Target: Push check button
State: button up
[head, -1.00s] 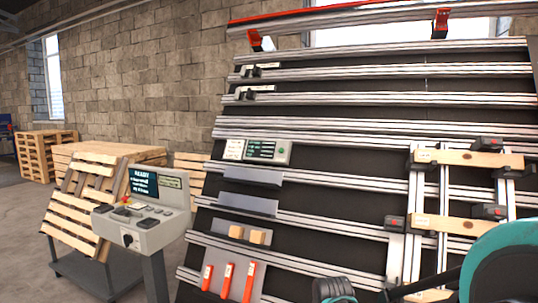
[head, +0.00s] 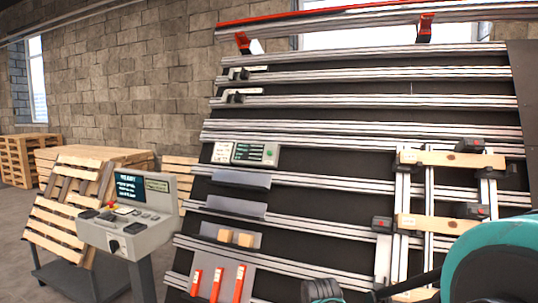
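A small panel with a dark green text screen and a round green button (head: 270,153) is mounted on the slanted rack, left of centre in the head view. I cannot read a label that marks it as the check button. A grey console (head: 135,236) on a post stands at the left. It has a lit screen (head: 131,187), a red button, a yellow spot and several dark controls on its sloped top. My teal and black arm shows at the lower right and bottom edge, well apart from both panels. My gripper's fingers are not visible.
The slanted rack (head: 340,158) with metal rails fills the middle and right. A wooden frame (head: 450,159) with dark clamps is on its right side. Red-handled tools (head: 217,284) hang low on it. A pallet (head: 66,217) leans behind the console. Floor shows at far left.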

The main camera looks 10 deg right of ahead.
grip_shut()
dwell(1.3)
